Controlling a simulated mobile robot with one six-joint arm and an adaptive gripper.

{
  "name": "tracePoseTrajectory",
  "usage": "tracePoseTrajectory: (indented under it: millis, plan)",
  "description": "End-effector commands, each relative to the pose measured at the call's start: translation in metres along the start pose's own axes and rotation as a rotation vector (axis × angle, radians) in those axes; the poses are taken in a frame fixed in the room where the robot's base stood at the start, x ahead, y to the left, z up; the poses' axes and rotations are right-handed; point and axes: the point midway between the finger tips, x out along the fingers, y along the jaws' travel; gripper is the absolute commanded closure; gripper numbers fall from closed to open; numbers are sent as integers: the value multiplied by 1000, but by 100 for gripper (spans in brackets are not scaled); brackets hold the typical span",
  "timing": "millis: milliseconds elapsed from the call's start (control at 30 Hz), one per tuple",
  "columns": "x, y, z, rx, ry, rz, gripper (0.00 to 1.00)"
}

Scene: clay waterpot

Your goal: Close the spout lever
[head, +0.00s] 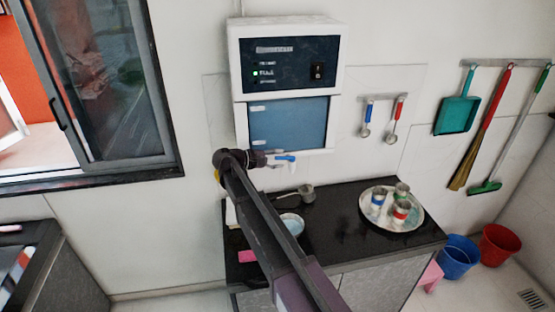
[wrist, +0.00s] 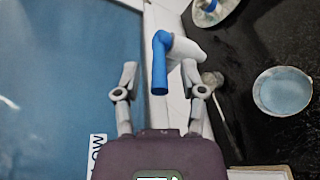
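The blue spout lever (wrist: 159,62) sits on a white spout (wrist: 187,48) at the water purifier (head: 285,85) on the wall. In the wrist view my gripper (wrist: 159,70) is open, one finger on each side of the lever. The lever's lower end lies between the fingers, with gaps to both; whether it is at their depth I cannot tell. In the head view the lever (head: 286,158) shows just right of my gripper (head: 274,161), below the purifier. My dark arm hides part of this area.
A black counter (head: 340,225) stands below, with a bowl (head: 291,224), a small metal pot (head: 307,191) and a round tray (head: 367,208) of cups. Ladles (head: 393,137) hang on the wall at right. A window (head: 100,80) is at left.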

Motion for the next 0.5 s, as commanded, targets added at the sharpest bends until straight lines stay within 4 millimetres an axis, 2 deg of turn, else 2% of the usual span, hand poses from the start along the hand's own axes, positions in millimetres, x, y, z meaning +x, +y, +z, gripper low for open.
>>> tracePoseTrajectory:
  millis: [500]
  plan:
    - [0, -2, 4, -12, 48, 31, 47]
